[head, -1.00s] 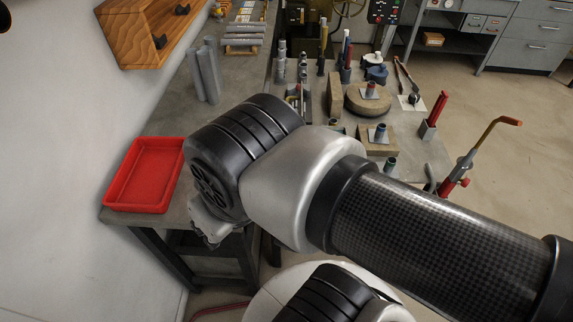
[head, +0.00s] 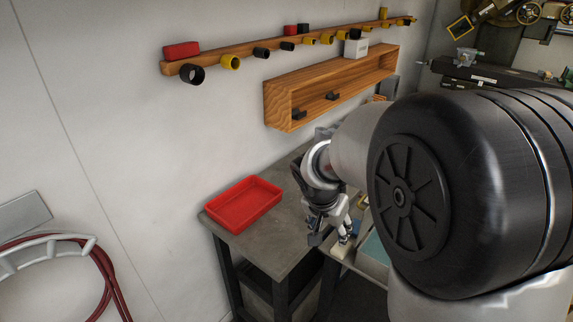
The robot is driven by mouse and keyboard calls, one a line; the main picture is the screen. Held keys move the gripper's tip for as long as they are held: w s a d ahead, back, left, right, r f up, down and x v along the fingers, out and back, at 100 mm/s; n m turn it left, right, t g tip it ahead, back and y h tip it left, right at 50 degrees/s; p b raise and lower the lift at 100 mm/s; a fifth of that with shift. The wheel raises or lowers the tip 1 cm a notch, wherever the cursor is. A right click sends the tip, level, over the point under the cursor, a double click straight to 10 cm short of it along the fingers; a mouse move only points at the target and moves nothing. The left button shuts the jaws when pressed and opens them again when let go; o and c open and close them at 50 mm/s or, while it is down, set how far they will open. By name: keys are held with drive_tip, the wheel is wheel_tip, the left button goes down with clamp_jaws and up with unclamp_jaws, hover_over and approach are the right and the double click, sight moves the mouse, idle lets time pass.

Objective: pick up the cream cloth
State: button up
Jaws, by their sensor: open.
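A small pale cream patch (head: 341,248), which may be the cream cloth, shows by the lower fingertip of my gripper at the bench's front edge. It is too small to tell its shape or whether a finger touches it. My gripper (head: 330,236) points down at the front edge of the grey bench, right of the red tray. Its fingers are apart, and I see nothing held between them. My own large arm joint hides much of the bench to the right.
The empty red tray (head: 243,204) sits on the bench's left end, and the grey bench top (head: 262,233) is bare around it. A wooden shelf box (head: 330,88) and a peg rail (head: 290,45) hang on the wall. A red hose (head: 105,275) hangs at lower left.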

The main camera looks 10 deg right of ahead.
wheel_tip(320, 180, down, 4)
drive_tip(key=w+d+r+m, duration=0.1)
drive_tip(key=w, duration=0.2)
drive_tip(key=b, duration=0.3)
hover_over(337, 253)
drive_tip(key=s+a, duration=0.1)
drive_tip(key=a, duration=0.1)
wheel_tip(337, 253, down, 11)
drive_tip(key=shift+s+b+x, duration=0.15)
drive_tip(key=shift+b+x, duration=0.45)
drive_tip(key=shift+x, duration=0.8)
drive_tip(key=shift+s+b+x, duration=0.1)
drive_tip(key=shift+b+x, duration=0.5)
drive_tip(key=shift+x, duration=0.75)
drive_tip(key=shift+d, duration=0.1)
drive_tip(key=c, duration=0.6)
drive_tip(key=shift+r, duration=0.15)
drive_tip(key=shift+c, duration=0.2)
